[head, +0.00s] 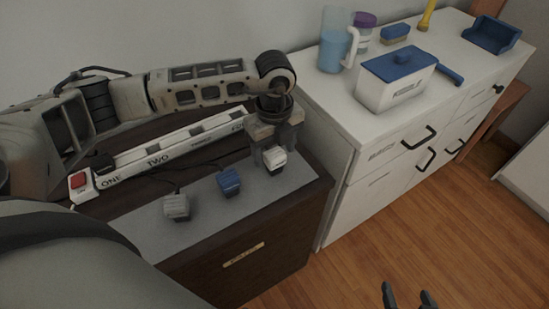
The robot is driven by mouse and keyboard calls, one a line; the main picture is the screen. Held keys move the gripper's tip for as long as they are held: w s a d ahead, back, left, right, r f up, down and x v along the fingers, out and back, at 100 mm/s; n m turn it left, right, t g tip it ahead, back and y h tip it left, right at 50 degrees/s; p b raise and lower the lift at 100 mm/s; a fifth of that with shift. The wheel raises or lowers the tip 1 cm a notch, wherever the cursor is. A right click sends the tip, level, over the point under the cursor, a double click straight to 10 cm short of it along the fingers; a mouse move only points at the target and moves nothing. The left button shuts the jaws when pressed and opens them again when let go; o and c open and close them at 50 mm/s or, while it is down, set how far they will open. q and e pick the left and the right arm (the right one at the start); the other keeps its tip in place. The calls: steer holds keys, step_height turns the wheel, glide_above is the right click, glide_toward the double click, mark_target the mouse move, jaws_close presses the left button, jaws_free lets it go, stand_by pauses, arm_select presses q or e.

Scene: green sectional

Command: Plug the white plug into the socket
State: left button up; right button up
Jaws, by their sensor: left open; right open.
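The white plug (274,159) is at the right end of a row of plugs on the grey mat (205,228). My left gripper (275,147) points down right over it, with its open fingers at or just above the plug. I cannot tell whether they touch it. The white power strip (150,148) lies behind the plugs, with sockets labelled ONE, TWO and THREE and a partly hidden last label. A red switch (79,180) is at its left end. My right gripper (409,297) is open and empty at the bottom edge, over the floor.
A blue plug (229,181) and a grey plug (176,206) stand left of the white plug. The dark cabinet (255,268) adjoins a white one (340,175) with a jug (334,45), a blue-lidded box (394,82) and a blue tray (492,35). The wooden floor in front is clear.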

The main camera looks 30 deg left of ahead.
arm_select(q)
steer(key=c, duration=1.1)
steer(key=shift+o, duration=0.2)
steer(key=shift+r, duration=0.15)
